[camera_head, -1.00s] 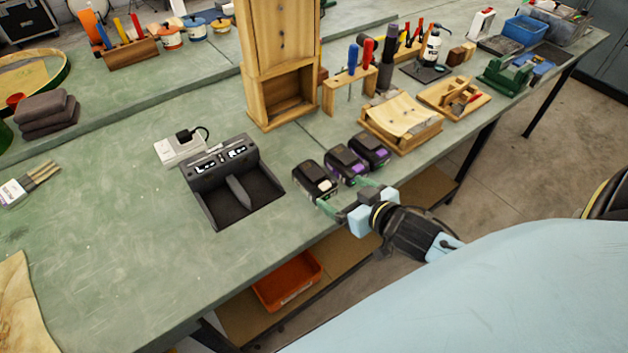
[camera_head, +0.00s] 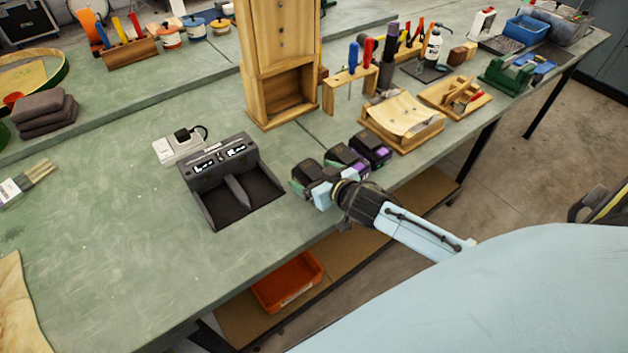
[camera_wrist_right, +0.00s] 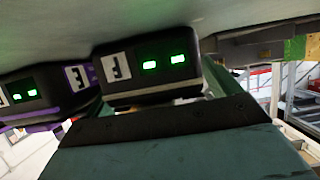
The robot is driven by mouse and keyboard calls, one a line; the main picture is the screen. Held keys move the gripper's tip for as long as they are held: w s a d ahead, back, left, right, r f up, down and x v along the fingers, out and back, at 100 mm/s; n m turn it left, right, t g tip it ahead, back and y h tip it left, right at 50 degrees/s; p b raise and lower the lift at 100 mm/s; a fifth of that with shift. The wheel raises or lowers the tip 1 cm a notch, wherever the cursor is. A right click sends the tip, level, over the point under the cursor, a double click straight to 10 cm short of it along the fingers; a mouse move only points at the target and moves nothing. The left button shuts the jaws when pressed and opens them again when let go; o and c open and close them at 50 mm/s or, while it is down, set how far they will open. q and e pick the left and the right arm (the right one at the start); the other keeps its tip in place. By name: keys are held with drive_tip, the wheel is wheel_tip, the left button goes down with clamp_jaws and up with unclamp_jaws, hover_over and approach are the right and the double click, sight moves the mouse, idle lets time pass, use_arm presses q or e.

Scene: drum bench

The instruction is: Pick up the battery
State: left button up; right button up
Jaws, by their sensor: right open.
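Three dark batteries stand in a row near the front edge of the bench: the nearest battery (camera_head: 308,170), a middle battery (camera_head: 341,156) with purple trim, and a far battery (camera_head: 371,147), also with purple. My right gripper (camera_head: 318,179) is open at the nearest battery, its green fingers to either side of it and partly hiding it. In the right wrist view this battery (camera_wrist_right: 150,72) fills the middle, with two lit green lights, and a purple-trimmed battery (camera_wrist_right: 40,97) is at the left. Contact cannot be told. My left gripper is not in view.
A dark charger-like dock (camera_head: 223,200) stands left of the batteries. A wooden tray with paper (camera_head: 403,120) is behind them to the right, and a tall wooden cabinet (camera_head: 280,70) behind. An orange bin (camera_head: 287,283) sits on the shelf below.

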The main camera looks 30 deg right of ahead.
sight(314, 172)
drive_tip(key=shift+w, duration=0.15)
